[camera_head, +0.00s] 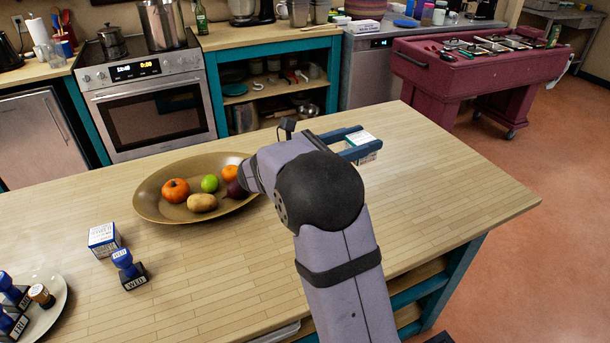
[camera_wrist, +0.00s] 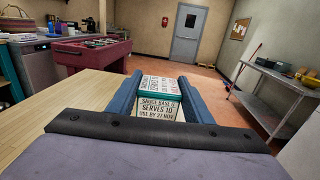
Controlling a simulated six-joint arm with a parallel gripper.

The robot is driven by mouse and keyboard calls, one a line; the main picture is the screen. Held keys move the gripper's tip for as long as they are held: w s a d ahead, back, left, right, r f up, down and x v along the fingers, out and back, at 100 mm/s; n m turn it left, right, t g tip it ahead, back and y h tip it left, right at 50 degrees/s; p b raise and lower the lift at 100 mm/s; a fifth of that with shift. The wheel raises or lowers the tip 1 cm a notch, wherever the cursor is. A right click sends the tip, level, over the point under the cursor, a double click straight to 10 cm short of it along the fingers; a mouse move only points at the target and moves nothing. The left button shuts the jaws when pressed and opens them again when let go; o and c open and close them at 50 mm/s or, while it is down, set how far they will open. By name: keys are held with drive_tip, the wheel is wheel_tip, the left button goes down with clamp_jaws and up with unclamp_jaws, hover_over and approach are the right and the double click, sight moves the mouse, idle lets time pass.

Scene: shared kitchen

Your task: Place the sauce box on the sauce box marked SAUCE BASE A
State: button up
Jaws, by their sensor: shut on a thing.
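A white sauce box with a teal band (camera_head: 361,139) is between the blue fingers of my gripper (camera_head: 350,144), over the right part of the wooden counter. My gripper is shut on it. In the wrist view the box (camera_wrist: 160,86) shows a printed top and a front label reading "SAUCE BASE", "SERVES 10", "USE BY 27 NOV"; the letter after "BASE" is too small to be sure of. White box side shows below the finger in the head view. I cannot tell whether it is a second box underneath, or whether the held box touches anything below.
Another white box with a blue band (camera_head: 103,239) stands at the counter's left, beside a blue-handled stamp marked WED (camera_head: 128,268). A fruit bowl (camera_head: 150,206) is left of my arm. A plate with more stamps (camera_head: 56,313) is at the lower left. The counter's right end (camera_head: 460,195) is clear.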

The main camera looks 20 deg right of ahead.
drive_tip(key=w+a+n+t+y, duration=0.35)
drive_tip(key=w+t, duration=0.25)
drive_tip(key=w, duration=0.2)
drive_tip(key=w+a+n+t+y, duration=0.2)
drive_tip(key=w+a+n+t, duration=0.25)
drive_tip(key=w, duration=0.25)
drive_tip(key=shift+t, duration=0.35)
drive_tip(key=shift+d+f+p, duration=0.15)
drive_tip(key=shift+f+p, duration=0.15)
drive_tip(key=shift+f, duration=1.45)
drive_tip(key=shift+d+f+p, duration=0.15)
drive_tip(key=shift+f+p, duration=0.1)
drive_tip(key=shift+f, duration=1.55)
drive_tip(key=shift+d+f+p, duration=0.15)
drive_tip(key=shift+f+p, duration=0.15)
drive_tip(key=shift+f, duration=1.45)
drive_tip(key=shift+f, duration=0.2)
drive_tip(key=o, duration=1.1)
drive_tip(key=shift+o, duration=0.2)
drive_tip(key=shift+s+a+r, duration=0.1)
drive_tip(key=shift+r, duration=0.1)
drive_tip(key=b+v, duration=0.2)
drive_tip(key=v, duration=1)
drive_tip(key=shift+b, duration=0.4)
